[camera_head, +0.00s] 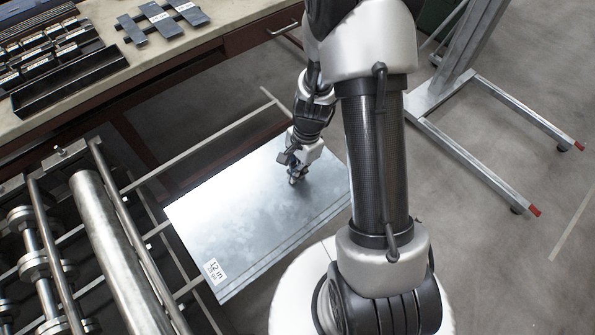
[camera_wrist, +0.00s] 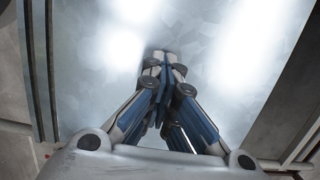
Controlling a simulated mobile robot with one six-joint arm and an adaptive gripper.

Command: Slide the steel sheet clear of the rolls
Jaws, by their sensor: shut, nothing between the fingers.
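The steel sheet (camera_head: 240,215) is a flat, shiny galvanized panel with a white label reading "12 in" near its lower left corner. It lies to the right of the steel rolls (camera_head: 118,255), its left edge near the roll frame. My gripper (camera_head: 297,180) is over the sheet's upper right part, pointing down, with its fingers shut together and nothing between them. In the wrist view the shut fingertips (camera_wrist: 166,58) are over the sheet's bright surface (camera_wrist: 105,60). Whether they touch it I cannot tell. My arm hides the sheet's right corner.
A workbench (camera_head: 200,62) at the upper left holds a black tray (camera_head: 75,83) and several dark metal strips. A grey stand (camera_head: 470,150) with red-tipped legs is on the right. Support bars (camera_head: 200,150) run out from the roll frame. Concrete floor is open at the lower right.

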